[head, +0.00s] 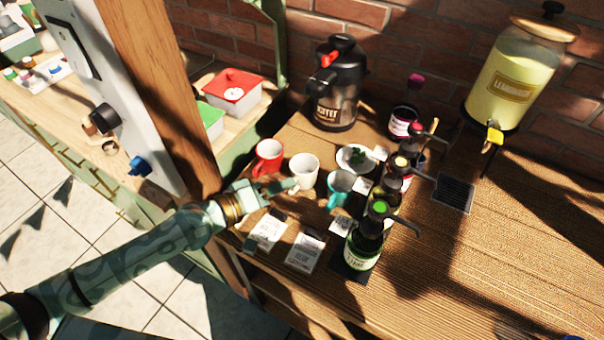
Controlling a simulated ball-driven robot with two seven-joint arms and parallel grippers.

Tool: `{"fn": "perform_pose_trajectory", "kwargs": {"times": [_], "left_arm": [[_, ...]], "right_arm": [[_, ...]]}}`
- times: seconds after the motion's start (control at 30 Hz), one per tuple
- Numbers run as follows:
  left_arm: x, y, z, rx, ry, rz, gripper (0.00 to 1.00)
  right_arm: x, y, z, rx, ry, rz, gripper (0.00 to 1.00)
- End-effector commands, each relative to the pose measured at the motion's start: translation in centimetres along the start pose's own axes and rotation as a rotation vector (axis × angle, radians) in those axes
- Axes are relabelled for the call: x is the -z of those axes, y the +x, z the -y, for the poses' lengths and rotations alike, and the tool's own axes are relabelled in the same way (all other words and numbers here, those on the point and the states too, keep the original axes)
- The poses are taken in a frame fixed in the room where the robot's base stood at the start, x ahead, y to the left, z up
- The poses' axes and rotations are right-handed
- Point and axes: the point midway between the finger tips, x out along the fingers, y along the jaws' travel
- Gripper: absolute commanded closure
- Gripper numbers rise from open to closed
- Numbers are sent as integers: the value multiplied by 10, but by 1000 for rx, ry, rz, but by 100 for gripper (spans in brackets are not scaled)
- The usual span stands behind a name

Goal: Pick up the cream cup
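The cream cup (304,171) stands upright on the wooden table, between a red cup (268,158) on its left and a teal cup (340,187) on its right. My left gripper (288,182) reaches in from the left, with its fingertips at the near left side of the cream cup. The fingers overlap the cup's lower left in the picture. I cannot tell whether they touch it or how far apart they are. My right gripper is not in view.
Pump bottles (366,236) stand right of the cups. A white saucer (355,158) and a dark coffee pot (337,85) are behind them. Paper packets (305,251) lie in front. A lemonade dispenser (512,80) stands at the back right. The table's right front is clear.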

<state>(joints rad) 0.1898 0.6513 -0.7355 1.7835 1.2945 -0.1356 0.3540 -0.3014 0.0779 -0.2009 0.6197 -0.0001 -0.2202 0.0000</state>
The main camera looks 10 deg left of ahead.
Motion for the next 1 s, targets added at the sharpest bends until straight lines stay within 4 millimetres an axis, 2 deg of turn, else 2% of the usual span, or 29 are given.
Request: {"fn": "perform_pose_trajectory", "kwargs": {"times": [0.13,0.37,0.47,0.5,0.9,1.0], "left_arm": [[1,17,0,0,1,-1,63],[1,19,0,0,1,0,63],[1,18,0,0,1,-1,88],[1,18,0,0,1,-1,100],[1,18,0,1,1,0,100],[6,16,-8,0,0,-1,100]], "right_arm": [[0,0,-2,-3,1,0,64],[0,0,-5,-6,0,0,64],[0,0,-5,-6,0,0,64],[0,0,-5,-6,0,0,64],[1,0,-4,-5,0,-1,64],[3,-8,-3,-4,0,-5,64]]}}
